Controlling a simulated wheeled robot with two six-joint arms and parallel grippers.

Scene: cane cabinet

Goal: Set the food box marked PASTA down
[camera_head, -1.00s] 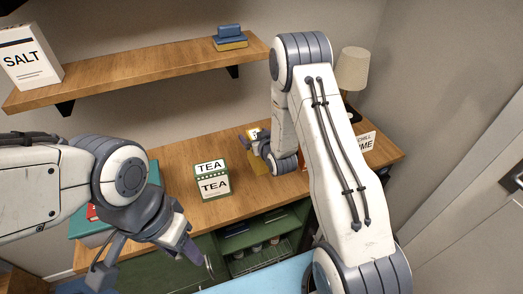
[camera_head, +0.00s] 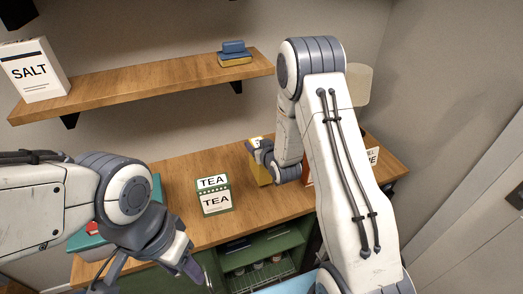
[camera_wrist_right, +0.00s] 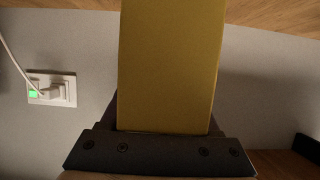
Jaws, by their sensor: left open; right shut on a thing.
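A yellow box (camera_head: 262,174) is held upright by my right gripper (camera_head: 261,153) at the back of the wooden cabinet top (camera_head: 178,175), right of the TEA box. I cannot read its label; only part of its pale top shows behind the fingers. In the right wrist view the yellow box (camera_wrist_right: 170,65) rises from between the dark jaws (camera_wrist_right: 160,135), which are shut on it. I cannot tell whether its base touches the wood. My left gripper (camera_head: 193,270) is open and empty near the cabinet's front edge.
A green TEA box (camera_head: 214,196) stands left of the yellow box. A teal box (camera_head: 90,243) lies at the left, partly behind my left arm. A lamp (camera_head: 358,84) and a signed box (camera_head: 372,157) are half hidden by my right arm. A wall shelf (camera_head: 150,83) holds a SALT box (camera_head: 34,70).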

